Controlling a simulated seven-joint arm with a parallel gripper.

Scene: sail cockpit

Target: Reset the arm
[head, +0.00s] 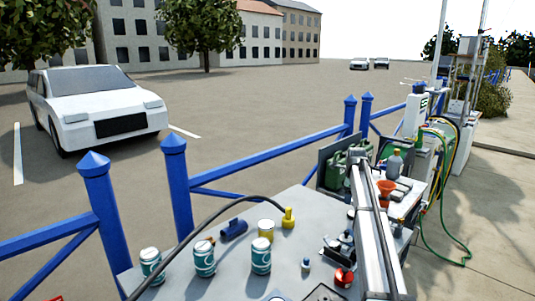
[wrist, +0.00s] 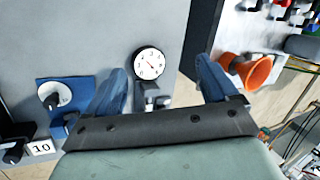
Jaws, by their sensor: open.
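My gripper (wrist: 160,66) shows in the wrist view with its two blue fingers spread wide apart. A round white dial gauge (wrist: 149,63) with a black rim appears between the fingers, with a gap on each side. A small metal fitting (wrist: 152,97) shows just below the dial. Neither finger visibly touches the gauge, and nothing is held. I cannot make out my gripper in the head view.
A blue railing (head: 270,148) runs behind.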

